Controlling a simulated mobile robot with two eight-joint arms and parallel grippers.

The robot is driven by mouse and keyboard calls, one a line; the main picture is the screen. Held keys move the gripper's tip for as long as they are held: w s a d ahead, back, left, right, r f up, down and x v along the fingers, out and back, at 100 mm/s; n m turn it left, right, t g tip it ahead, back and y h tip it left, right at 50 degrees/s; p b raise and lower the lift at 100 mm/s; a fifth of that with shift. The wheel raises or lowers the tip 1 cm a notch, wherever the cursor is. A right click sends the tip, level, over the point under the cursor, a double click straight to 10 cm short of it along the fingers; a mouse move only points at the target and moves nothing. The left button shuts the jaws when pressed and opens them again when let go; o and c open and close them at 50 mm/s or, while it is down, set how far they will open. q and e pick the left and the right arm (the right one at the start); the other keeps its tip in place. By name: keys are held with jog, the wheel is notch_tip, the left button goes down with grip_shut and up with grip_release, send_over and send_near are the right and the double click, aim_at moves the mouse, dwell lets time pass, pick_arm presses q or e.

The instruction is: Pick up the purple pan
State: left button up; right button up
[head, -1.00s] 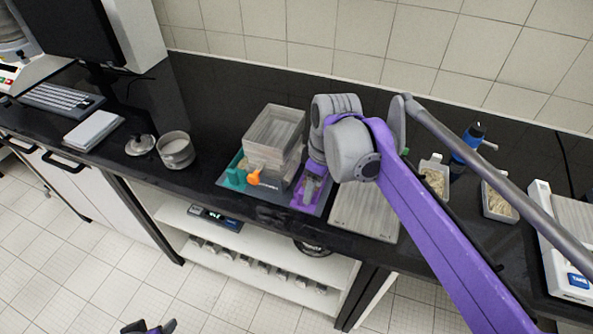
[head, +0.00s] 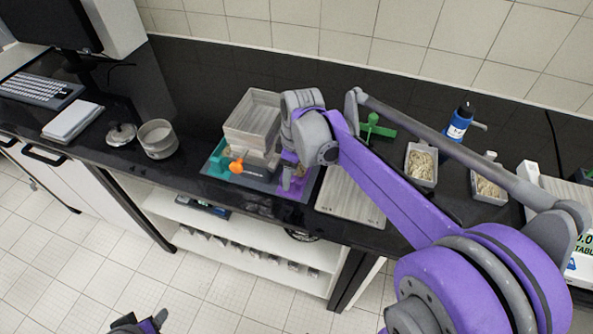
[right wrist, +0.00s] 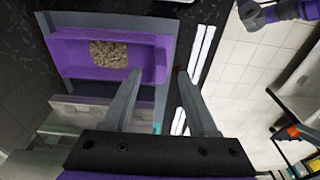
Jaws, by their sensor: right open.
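The purple pan (right wrist: 75,62) holds grainy brown material and shows at the upper left of the right wrist view. My right gripper (right wrist: 159,72) is open, with one fingertip over the pan's inside and the other beyond its right wall; contact cannot be told. In the head view, the purple pan (head: 299,187) sits at the right part of a grey tray (head: 262,186) on the counter, mostly hidden by my right gripper (head: 287,178). My left gripper (head: 140,323) is low at the bottom left, away from the counter; its jaws are unclear.
A stacked grey box (head: 252,115) stands left of the pan, with an orange knob (head: 236,167) and a teal piece (head: 217,160). A light board (head: 348,200) lies right. Sample trays (head: 421,164), a blue bottle (head: 459,121) and a metal pot (head: 158,139) stand farther off.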

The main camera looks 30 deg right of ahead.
jog(key=f, duration=0.2)
jog(key=shift+w+a+f, duration=0.1)
jog(key=shift+w+f, duration=0.1)
jog(key=shift+f, duration=0.15)
grip_shut()
